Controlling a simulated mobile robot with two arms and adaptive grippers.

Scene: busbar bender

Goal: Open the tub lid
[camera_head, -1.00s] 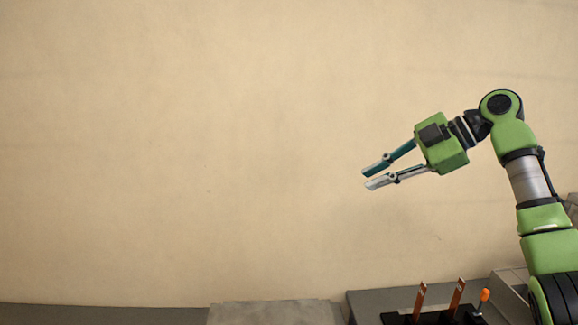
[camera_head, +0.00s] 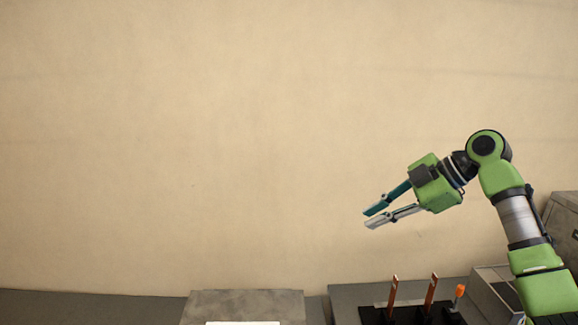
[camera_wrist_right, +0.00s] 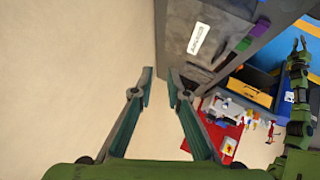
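My right gripper (camera_head: 369,217) is open and empty in the head view, raised in front of the bare wall. It also shows open in the right wrist view (camera_wrist_right: 161,75), with nothing between its fingers. A grey flat-topped box (camera_head: 247,303) stands at the bottom of the head view, below and left of the gripper. In the wrist view a grey surface with a white label (camera_wrist_right: 199,38) lies beyond the fingertips. I cannot tell for sure which thing is the tub or its lid. My left gripper (camera_wrist_right: 300,45) shows small at the right of the wrist view, apparently open.
Copper bars (camera_head: 430,293) and an orange-tipped handle (camera_head: 459,291) stand in a black holder at the bottom right. A grey cabinet (camera_head: 565,228) is at the right edge. The wrist view shows a red board (camera_wrist_right: 225,128) with small parts, and blue containers. Space around the right gripper is clear.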

